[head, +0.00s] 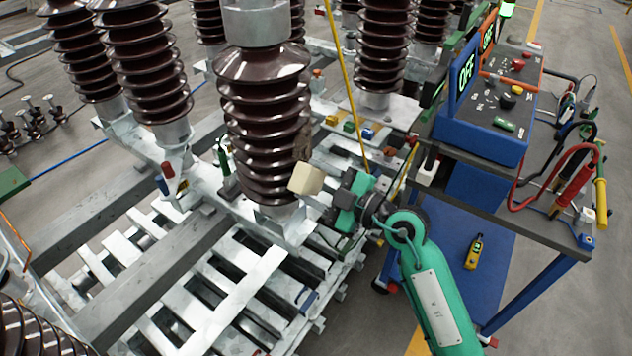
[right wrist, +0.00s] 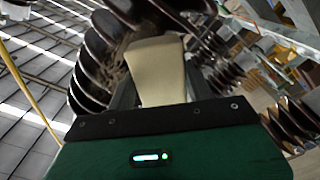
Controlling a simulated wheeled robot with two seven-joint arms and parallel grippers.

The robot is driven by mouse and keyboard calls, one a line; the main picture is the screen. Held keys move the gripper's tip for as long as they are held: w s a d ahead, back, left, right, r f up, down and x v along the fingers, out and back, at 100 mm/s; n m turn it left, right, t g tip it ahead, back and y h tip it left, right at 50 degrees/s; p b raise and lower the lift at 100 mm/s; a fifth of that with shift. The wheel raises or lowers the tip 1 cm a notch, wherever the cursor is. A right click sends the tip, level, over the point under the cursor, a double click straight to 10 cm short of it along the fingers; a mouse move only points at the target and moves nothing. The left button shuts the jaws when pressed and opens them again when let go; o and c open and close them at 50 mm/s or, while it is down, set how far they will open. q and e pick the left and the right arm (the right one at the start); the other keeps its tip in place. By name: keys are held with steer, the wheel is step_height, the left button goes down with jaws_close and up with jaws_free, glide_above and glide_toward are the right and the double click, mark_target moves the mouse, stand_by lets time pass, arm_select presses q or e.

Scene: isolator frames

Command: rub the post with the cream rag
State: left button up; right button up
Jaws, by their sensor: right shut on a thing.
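The post (head: 262,115) is a dark brown ribbed insulator with a grey metal cap, standing upright in the middle of the head view. A dull brown patch (head: 302,142) marks its right side. The cream rag (head: 306,179) is a small block-like pad at the post's lower right, just below the patch. My right gripper (head: 328,187) is shut on the rag, coming from the right. In the right wrist view the rag (right wrist: 157,72) sticks out ahead, beside the post's ribs (right wrist: 88,75). I cannot tell whether it touches them. My left gripper is out of view.
More brown insulators (head: 140,60) stand behind and left on grey beams. A blue cart (head: 480,135) with an OFF display and cables stands at the right. A yellow rod (head: 347,90) slants down behind the gripper. Slatted pallets (head: 220,285) lie below.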

steer(key=shift+w+a, duration=0.1)
steer(key=shift+p+x, duration=0.75)
stand_by(0.3)
steer(key=shift+w+d+p, duration=0.3)
steer(key=shift+w+d, duration=0.25)
steer(key=shift+w, duration=0.25)
steer(key=shift+w+d+p, duration=0.3)
steer(key=shift+w+d, duration=0.25)
steer(key=shift+w, duration=0.25)
steer(key=shift+w+d+r+p, duration=0.1)
steer(key=shift+w+d+p, duration=0.2)
steer(key=shift+w+d, duration=0.4)
steer(key=shift+w+d+p, duration=0.25)
steer(key=shift+w+d, duration=0.1)
steer(key=shift+w, duration=0.6)
